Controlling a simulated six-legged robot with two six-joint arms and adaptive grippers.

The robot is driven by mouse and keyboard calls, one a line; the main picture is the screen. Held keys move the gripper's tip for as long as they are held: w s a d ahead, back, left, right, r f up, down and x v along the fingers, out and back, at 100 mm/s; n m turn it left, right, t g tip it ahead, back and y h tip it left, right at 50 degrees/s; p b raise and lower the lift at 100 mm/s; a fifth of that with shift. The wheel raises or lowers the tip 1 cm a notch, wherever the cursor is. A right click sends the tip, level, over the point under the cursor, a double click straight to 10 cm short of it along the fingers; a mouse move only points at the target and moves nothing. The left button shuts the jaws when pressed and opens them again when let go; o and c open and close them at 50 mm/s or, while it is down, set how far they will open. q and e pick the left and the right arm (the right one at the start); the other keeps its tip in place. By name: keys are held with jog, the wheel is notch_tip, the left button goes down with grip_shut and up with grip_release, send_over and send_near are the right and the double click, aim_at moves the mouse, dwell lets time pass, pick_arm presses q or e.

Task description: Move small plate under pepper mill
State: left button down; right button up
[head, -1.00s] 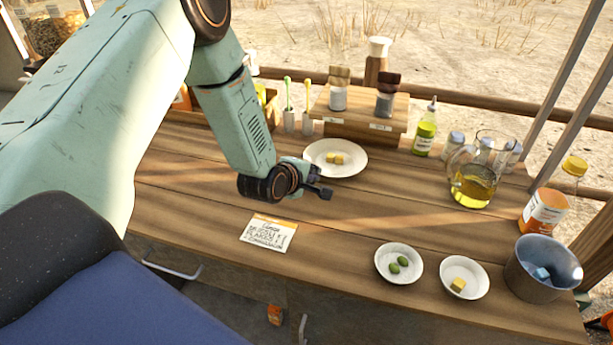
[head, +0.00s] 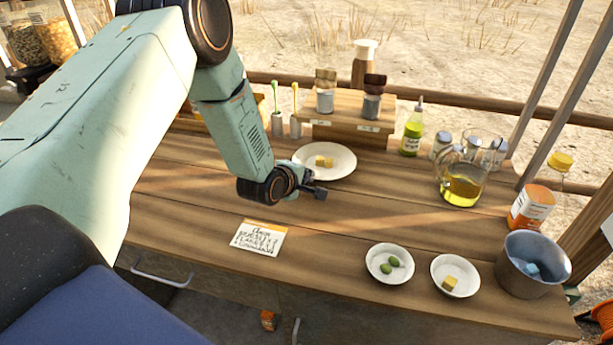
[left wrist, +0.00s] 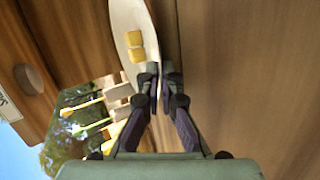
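A white plate (head: 340,172) with yellow cubes lies flat before the wooden stand. Two smaller white dishes are near the front edge: one with green pieces (head: 379,276), one with a yellow cube (head: 443,287). A dark-topped grinder (head: 373,97) stands on the stand; a taller, pale-topped mill-like item (head: 364,63) is behind. I cannot tell which is the pepper mill. My left gripper (head: 316,184) is at the first plate's near rim, with its fingers narrowly apart. The left wrist view shows the plate (left wrist: 125,18) beside the fingertips (left wrist: 161,75); contact is unclear. My right gripper is out of view.
The wooden stand (head: 345,134) is behind the plate. An oil bottle (head: 411,135), a glass jug (head: 463,180), an orange-labelled jar (head: 530,207) and a metal bucket (head: 531,270) are at right. A written card (head: 259,238) lies in front. The middle of the counter is clear.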

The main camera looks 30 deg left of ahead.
aim_at(320, 178)
pick_arm(q)
jog(key=shift+w+d+f, duration=0.15)
jog(key=shift+w+d, duration=0.1)
jog(key=shift+d, duration=0.25)
jog(key=shift+w+d+b, duration=0.2)
jog(key=shift+d+b, duration=0.3)
jog(key=shift+d, duration=0.55)
jog(key=shift+w+d, duration=0.25)
jog(key=shift+d, duration=0.6)
jog(key=shift+w+d+b, duration=0.2)
jog(key=shift+w+d, duration=0.05)
jog(key=shift+d, duration=0.65)
jog(key=shift+w+d+b, duration=0.2)
jog(key=shift+d, duration=0.65)
jog(key=shift+w+d+b, duration=0.2)
jog(key=shift+w+d, duration=0.05)
jog(key=shift+d, duration=0.65)
jog(key=c, duration=1.4)
grip_release()
jog(key=shift+c, duration=0.2)
